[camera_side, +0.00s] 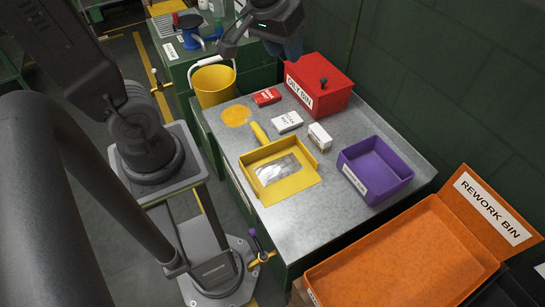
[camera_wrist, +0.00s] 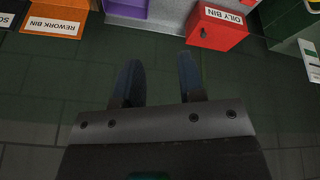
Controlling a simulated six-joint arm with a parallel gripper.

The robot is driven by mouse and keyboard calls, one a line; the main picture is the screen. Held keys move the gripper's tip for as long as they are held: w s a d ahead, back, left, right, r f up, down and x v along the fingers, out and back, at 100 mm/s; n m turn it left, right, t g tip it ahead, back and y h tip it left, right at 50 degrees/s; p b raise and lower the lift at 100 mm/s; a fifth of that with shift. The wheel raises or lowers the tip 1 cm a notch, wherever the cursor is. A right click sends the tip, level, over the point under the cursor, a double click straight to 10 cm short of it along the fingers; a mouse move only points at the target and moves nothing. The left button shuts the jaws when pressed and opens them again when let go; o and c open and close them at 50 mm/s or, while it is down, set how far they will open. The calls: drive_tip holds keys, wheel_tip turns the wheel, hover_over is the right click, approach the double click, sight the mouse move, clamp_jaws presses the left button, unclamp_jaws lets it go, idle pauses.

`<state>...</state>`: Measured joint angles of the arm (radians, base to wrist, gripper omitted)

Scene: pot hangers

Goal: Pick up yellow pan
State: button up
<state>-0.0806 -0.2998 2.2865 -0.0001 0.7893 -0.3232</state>
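The yellow pan (camera_side: 302,183) lies on the metal table, a flat square dustpan shape with raised sides and a grey, shiny patch inside. Its yellow handle (camera_side: 259,133) points toward the back left. My gripper (camera_side: 291,50) is high above the back of the table, well away from the pan. In the wrist view my gripper (camera_wrist: 159,75) has its two dark fingers spread apart with nothing between them. The pan is not visible in the wrist view.
A red oily bin (camera_side: 333,96), small boxes (camera_side: 287,122) and a purple bin (camera_side: 380,174) share the table (camera_side: 330,232). A yellow bucket (camera_side: 213,88) stands at its left edge. An orange rework bin (camera_side: 410,262) is at front right.

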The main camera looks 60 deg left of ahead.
drive_tip(key=w+a+f+n+g, duration=0.1)
drive_tip(key=w+a+f+n, duration=0.25)
drive_tip(key=w+f, duration=0.4)
drive_tip(key=n+g, duration=0.3)
drive_tip(key=n, duration=0.7)
hover_over(300, 142)
wheel_tip(300, 142, down, 35)
drive_tip(key=shift+s+r, duration=0.15)
drive_tip(key=shift+r, duration=0.05)
drive_tip(key=shift+w+a+f, duration=0.15)
drive_tip(key=shift+f, duration=1.45)
drive_tip(key=shift+w+a+f, duration=0.1)
drive_tip(key=shift+w+f, duration=0.05)
drive_tip(key=shift+f, duration=1.45)
drive_tip(key=shift+c, duration=0.3)
clamp_jaws()
